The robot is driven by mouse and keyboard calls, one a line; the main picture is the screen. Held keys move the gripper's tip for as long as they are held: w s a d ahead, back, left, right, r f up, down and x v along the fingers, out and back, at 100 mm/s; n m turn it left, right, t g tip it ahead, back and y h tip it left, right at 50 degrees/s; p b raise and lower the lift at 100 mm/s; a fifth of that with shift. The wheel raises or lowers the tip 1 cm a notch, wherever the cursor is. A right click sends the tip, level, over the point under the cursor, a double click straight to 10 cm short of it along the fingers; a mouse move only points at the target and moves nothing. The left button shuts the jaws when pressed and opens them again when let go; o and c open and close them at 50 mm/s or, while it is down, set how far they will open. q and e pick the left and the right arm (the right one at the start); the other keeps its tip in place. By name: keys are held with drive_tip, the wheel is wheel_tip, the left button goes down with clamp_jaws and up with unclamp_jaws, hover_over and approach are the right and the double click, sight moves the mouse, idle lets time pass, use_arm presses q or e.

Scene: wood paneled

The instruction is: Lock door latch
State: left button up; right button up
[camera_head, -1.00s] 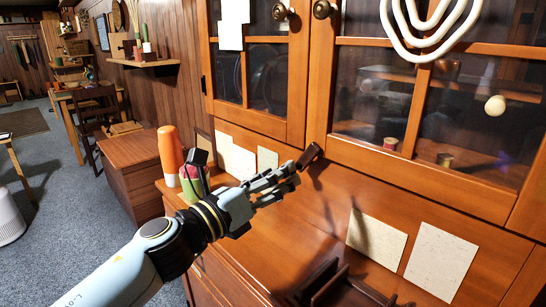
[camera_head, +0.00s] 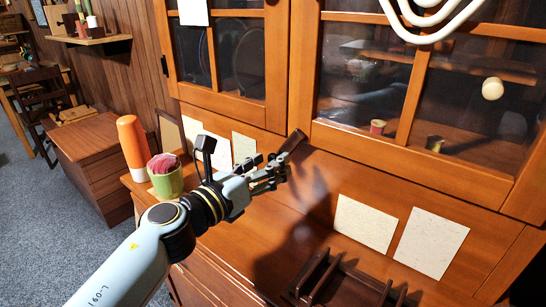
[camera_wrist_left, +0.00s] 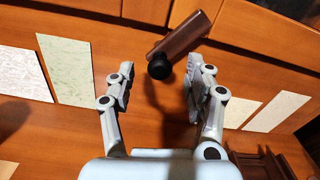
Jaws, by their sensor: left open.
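The latch (camera_head: 294,139) is a dark brown turning piece at the lower edge of the cabinet, near where the two glazed doors (camera_head: 300,75) meet. It sits tilted. In the left wrist view the latch (camera_wrist_left: 180,42) shows as a brown bar with a black round end, slanting up to the right. My left gripper (camera_head: 274,172) is open and empty, just below and left of the latch in the head view. In the left wrist view its fingers (camera_wrist_left: 168,75) stand apart, with the black end just beyond the gap between them. Contact is not visible. My right gripper is not in view.
An orange bottle-like object (camera_head: 133,147) and a green pot (camera_head: 166,178) with a reddish top stand on the counter to the left. A dark wooden rack (camera_head: 340,285) lies in front. Pale sheets (camera_head: 366,222) are on the panel below the doors.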

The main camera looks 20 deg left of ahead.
use_arm(q)
drive_tip(key=shift+x, duration=1.15)
clamp_jaws()
